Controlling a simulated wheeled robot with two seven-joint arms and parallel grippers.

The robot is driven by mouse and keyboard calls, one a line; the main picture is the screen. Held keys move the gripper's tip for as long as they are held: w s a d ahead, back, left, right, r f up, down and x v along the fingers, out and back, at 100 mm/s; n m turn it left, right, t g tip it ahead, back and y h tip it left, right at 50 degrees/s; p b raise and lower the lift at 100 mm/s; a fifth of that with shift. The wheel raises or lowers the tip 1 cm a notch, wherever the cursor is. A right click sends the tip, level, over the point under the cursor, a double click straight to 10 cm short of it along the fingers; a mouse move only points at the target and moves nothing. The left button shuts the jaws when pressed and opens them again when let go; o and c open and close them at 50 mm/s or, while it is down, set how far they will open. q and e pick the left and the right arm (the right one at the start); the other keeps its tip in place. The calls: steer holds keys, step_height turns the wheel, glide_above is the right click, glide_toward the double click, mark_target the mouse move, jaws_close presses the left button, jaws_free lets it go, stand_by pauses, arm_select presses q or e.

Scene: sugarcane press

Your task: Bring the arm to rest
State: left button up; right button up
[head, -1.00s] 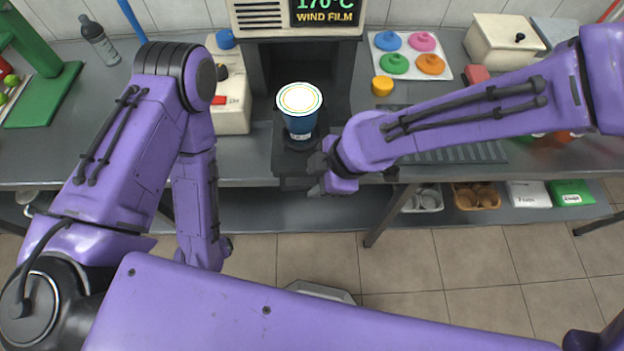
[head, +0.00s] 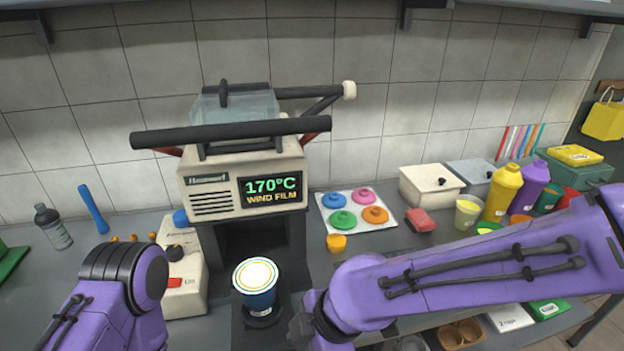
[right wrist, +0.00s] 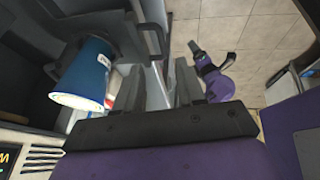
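The cup also shows at the left of the right wrist view (right wrist: 83,75). My right gripper (head: 302,326) is just right of the cup and apart from it. In the right wrist view its two fingers (right wrist: 165,85) are spread with nothing between them. My left arm is at the lower left of the head view, its gripper out of that frame. A small part of it (right wrist: 198,52) shows in the right wrist view, finger state unclear.
The machine's display reads 170°C. A white switch box (head: 185,285) stands left of the machine.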

steer(key=d+f+m+t, duration=0.1)
steer(key=d+f+m, duration=0.3)
steer(key=f+m, duration=0.25)
steer(key=s+d+f+m+h, duration=0.1)
steer(key=d+f+m, duration=0.35)
steer(key=f, duration=0.35)
steer(key=d+f+m+t, duration=0.1)
steer(key=d+f+m, duration=0.2)
steer(key=f+m, duration=0.4)
steer(key=s+d+f+m+h, duration=0.2)
steer(key=s+d+f+m, duration=0.1)
steer(key=d, duration=0.4)
steer(key=s+d+f+m+h, duration=0.2)
steer(key=s+d+m+h, duration=0.1)
steer(key=s+d, duration=0.2)
steer(key=s+d+f+m+h, duration=0.2)
steer(key=s+d+f+m, duration=0.1)
steer(key=d, duration=0.6)
steer(key=shift+s+f+m+t, duration=0.3)
steer(key=shift+s+m, duration=0.1)
steer(key=shift+s, duration=0.25)
